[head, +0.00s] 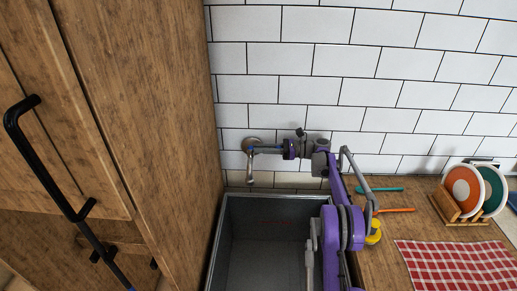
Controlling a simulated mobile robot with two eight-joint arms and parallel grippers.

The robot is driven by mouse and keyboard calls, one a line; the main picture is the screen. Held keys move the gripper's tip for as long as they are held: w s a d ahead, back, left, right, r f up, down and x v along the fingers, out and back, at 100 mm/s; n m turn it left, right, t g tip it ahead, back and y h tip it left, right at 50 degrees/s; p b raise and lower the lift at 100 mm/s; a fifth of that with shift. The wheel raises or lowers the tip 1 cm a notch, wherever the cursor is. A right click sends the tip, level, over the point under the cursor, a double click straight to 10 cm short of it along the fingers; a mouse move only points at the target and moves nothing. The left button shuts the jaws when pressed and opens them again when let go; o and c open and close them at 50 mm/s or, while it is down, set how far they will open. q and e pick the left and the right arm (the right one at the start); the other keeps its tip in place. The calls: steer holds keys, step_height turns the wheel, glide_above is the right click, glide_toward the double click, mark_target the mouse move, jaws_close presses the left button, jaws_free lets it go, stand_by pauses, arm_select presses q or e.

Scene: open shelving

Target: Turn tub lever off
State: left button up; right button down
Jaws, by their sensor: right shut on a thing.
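A metal tap (250,178) is fixed to the tiled wall above the grey tub (222,240), with its spout pointing down. A round mount at its top sits close to the wooden side panel. My right arm reaches in from the lower right, over the tub's right side. My right gripper (259,148) is at the upper part of the tap, shut on it. The lever cannot be told apart from the tap body and the fingers here, so its angle is unclear. My left gripper is not in view.
A tall wooden cabinet (150,120) with a black handle (45,160) stands at the left. The wooden counter at the right holds a plate rack (455,210), a red checked cloth (455,265), a yellow object (374,232), and teal (380,189) and orange (395,210) utensils.

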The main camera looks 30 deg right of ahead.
steer(key=c, duration=0.8)
jaws_free()
steer(key=shift+w+a, duration=0.1)
steer(key=shift+a, duration=0.05)
steer(key=shift+c, duration=0.2)
steer(key=v, duration=1.1)
steer(key=shift+b, duration=0.4)
